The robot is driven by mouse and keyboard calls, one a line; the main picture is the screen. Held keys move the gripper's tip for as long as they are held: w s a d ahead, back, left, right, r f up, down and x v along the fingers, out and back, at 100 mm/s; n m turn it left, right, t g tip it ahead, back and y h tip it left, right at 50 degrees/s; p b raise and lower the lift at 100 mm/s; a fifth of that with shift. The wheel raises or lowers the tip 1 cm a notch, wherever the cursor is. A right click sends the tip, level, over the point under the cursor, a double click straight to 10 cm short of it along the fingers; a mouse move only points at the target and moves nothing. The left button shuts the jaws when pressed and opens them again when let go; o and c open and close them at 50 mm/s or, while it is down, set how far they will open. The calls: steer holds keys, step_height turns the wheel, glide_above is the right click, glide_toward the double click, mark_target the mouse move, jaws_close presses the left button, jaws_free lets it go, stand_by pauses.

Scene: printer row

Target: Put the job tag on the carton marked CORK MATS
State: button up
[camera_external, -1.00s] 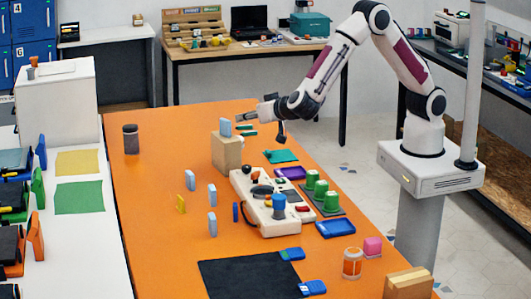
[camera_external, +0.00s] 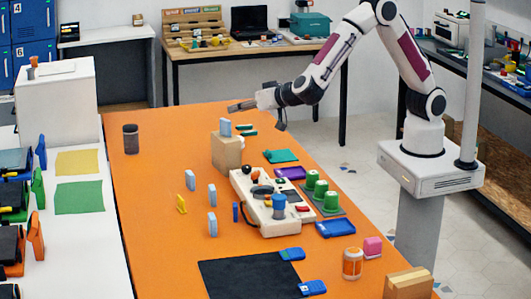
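A tan carton (camera_external: 226,154) stands on the orange table near its far middle. A small light-blue tag (camera_external: 225,128) stands upright on top of it. No lettering can be read on the carton. My gripper (camera_external: 231,106) is above and beyond the carton, pointing left, apart from the tag. Its two dark fingers show a small gap with nothing between them. Three similar light-blue pieces stand on the table: one upper left (camera_external: 190,180), one in the middle (camera_external: 212,194) and one lower (camera_external: 212,224). Another brown carton (camera_external: 408,284) sits at the front right corner.
A white device with knobs (camera_external: 265,218) lies right of the carton, with green pieces (camera_external: 314,183) and a blue tray (camera_external: 336,229) beside it. A dark canister (camera_external: 131,139) stands at the left. A black mat (camera_external: 245,280) lies in front. The table's left-middle is clear.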

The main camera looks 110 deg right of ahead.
steer(key=w+a+r+n+t+y, duration=0.1)
steer(key=a+r+n+t+y, duration=0.35)
steer(key=a+r+y, duration=0.55)
steer(key=s+a+r+n+y, duration=0.2)
steer(key=s+a+r+n, duration=0.25)
steer(key=s, duration=0.45)
steer(key=s+d+f+n+g, duration=0.1)
steer(key=s+d+f+g, duration=0.1)
steer(key=s, duration=0.8)
steer(key=s+d+f+n+g, duration=0.1)
steer(key=s+d+f+g, duration=0.1)
steer(key=s, duration=0.8)
steer(key=s+d+f+n+g+h, duration=0.1)
steer(key=s+f, duration=0.3)
steer(key=s, duration=0.6)
steer(key=shift+s+d+f+n+g, duration=0.35)
steer(key=shift+d+g, duration=0.25)
steer(key=shift+g, duration=0.15)
